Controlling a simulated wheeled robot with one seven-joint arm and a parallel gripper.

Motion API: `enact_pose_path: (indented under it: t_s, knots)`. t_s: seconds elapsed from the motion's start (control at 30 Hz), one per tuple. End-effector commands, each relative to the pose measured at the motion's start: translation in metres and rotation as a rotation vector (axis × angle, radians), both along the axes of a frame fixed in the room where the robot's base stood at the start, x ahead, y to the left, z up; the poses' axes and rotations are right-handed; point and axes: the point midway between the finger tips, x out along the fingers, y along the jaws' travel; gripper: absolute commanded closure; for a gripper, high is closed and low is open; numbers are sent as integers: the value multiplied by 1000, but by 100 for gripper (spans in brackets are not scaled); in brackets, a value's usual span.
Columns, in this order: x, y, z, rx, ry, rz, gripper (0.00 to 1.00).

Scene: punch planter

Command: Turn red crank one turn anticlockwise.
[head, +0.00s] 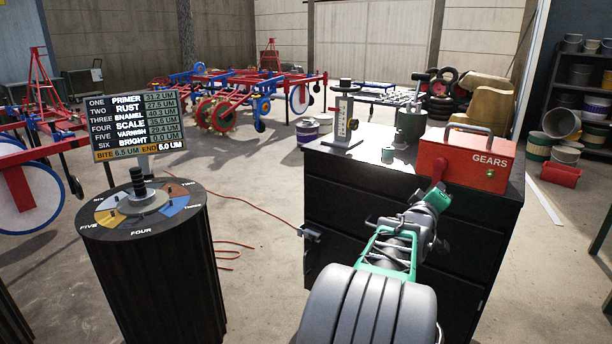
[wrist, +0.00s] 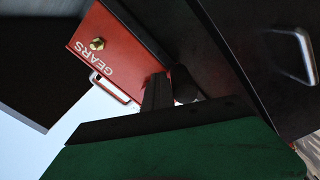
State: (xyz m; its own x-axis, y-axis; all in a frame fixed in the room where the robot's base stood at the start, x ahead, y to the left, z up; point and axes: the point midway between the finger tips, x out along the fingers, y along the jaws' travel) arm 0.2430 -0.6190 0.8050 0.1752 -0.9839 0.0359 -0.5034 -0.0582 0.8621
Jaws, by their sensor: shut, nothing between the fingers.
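The red crank (head: 437,171) is on the left end of the red box marked GEARS (head: 482,158), which stands on a black cabinet. My gripper (head: 438,199) is right at the crank's lower end. My gripper is shut and holds nothing. I cannot tell whether it touches the crank.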

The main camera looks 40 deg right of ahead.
Motion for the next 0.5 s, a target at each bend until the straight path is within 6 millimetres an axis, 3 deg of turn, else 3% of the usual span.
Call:
enact_pose_path:
  t_s: [0.03,0.33,0.5]
  knots:
    - [-1,1,-32,53,21,-5,100]
    - [10,6,-31,53,21,-3,100]
    - [10,28,-31,50,20,5,100]
